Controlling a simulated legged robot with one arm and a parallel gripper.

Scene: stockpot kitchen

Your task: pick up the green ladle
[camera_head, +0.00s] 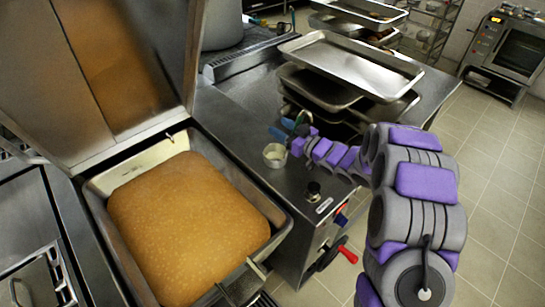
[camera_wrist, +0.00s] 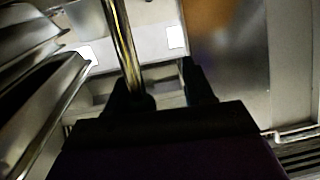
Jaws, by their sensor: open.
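My gripper (camera_head: 281,128) is at the far end of my purple and grey arm, above the steel counter beside the stacked trays. In the wrist view my gripper (camera_wrist: 165,80) shows two dark fingers spread apart. A shiny metal rod (camera_wrist: 122,42) comes down from the top edge to the left finger; I cannot tell whether it is the ladle's handle or whether it touches the finger. A small greenish strip (camera_head: 301,118) shows close to my gripper in the head view, too small to name surely as the green ladle. No ladle bowl is clear in either view.
A tilting pan (camera_head: 97,195) full of brown-orange food stands at left, its lid raised. Metal trays (camera_head: 352,62) are stacked right behind my gripper. A small pale cup (camera_head: 274,155) stands on the counter (camera_head: 240,125). An oven (camera_head: 516,55) is far right; floor is clear.

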